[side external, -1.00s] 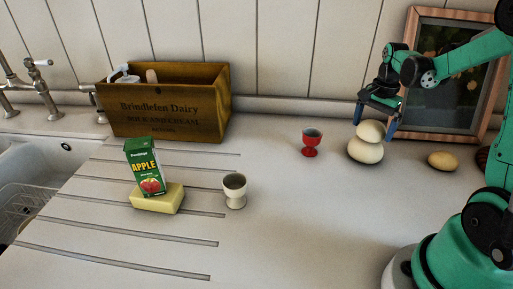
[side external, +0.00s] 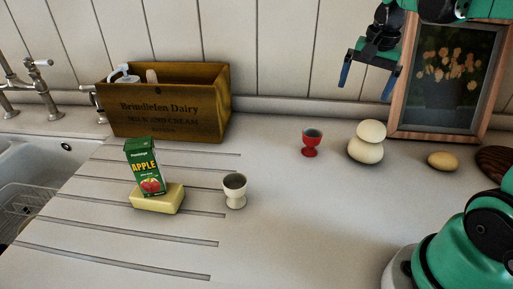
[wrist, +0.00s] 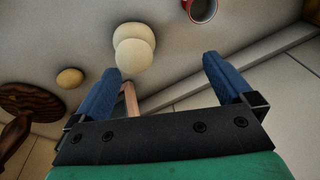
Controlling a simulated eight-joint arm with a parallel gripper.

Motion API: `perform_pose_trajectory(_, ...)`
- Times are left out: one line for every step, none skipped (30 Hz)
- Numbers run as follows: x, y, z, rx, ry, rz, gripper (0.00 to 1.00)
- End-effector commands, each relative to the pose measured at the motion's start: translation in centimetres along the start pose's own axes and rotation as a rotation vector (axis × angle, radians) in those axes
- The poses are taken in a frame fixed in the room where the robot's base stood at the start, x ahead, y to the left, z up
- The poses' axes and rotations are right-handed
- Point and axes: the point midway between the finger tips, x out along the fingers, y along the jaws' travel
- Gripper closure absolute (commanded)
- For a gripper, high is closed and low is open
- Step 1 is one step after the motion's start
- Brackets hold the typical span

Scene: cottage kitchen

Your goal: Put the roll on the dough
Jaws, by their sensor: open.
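The roll (side external: 371,132) is a pale, rounded piece resting on top of the dough (side external: 365,152), a larger cream-coloured lump on the counter. The roll sits slightly off centre and looks steady. My gripper (side external: 368,78) is above the pair, open and empty, with clear space between its blue fingers and the roll. In the wrist view, the roll and dough show as two overlapping pale rounds (wrist: 133,46) beyond my open fingers (wrist: 162,68), nothing between them.
A red egg cup (side external: 311,143) stands left of the dough, and a tan lump (side external: 443,161) lies to the right. A framed picture (side external: 452,80) leans behind. A cream cup (side external: 234,191), juice carton (side external: 145,168), yellow block (side external: 157,199) and wooden crate (side external: 165,108) are further left.

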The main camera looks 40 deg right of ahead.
Motion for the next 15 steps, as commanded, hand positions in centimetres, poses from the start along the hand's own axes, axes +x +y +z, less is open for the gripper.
perform_pose_trajectory(0.1,-1.1,2.5,-0.152,0.038,-0.044,0.00)
perform_pose_trajectory(0.3,-1.7,3.9,-0.245,0.065,-0.072,0.00)
perform_pose_trajectory(0.5,-2.4,5.7,-0.369,0.103,-0.110,0.00)
perform_pose_trajectory(0.7,-2.8,7.0,-0.459,0.131,-0.138,0.00)
perform_pose_trajectory(0.9,-3.1,8.2,-0.545,0.158,-0.164,0.00)
perform_pose_trajectory(1.2,-3.4,9.8,-0.653,0.195,-0.198,0.00)
perform_pose_trajectory(1.5,-3.6,10.8,-0.726,0.221,-0.221,0.00)
perform_pose_trajectory(1.8,-3.7,11.8,-0.795,0.246,-0.243,0.00)
perform_pose_trajectory(2.1,-3.8,12.9,-0.874,0.277,-0.269,0.00)
perform_pose_trajectory(2.3,-3.9,13.7,-0.927,0.298,-0.286,0.00)
perform_pose_trajectory(2.5,-3.9,14.3,-0.972,0.316,-0.301,0.00)
perform_pose_trajectory(2.7,-3.9,15.0,-1.021,0.338,-0.317,0.00)
perform_pose_trajectory(2.9,-3.9,15.4,-1.050,0.350,-0.326,0.00)
perform_pose_trajectory(3.0,-4.0,15.7,-1.073,0.361,-0.334,0.00)
perform_pose_trajectory(3.1,-4.0,16.0,-1.094,0.370,-0.341,0.00)
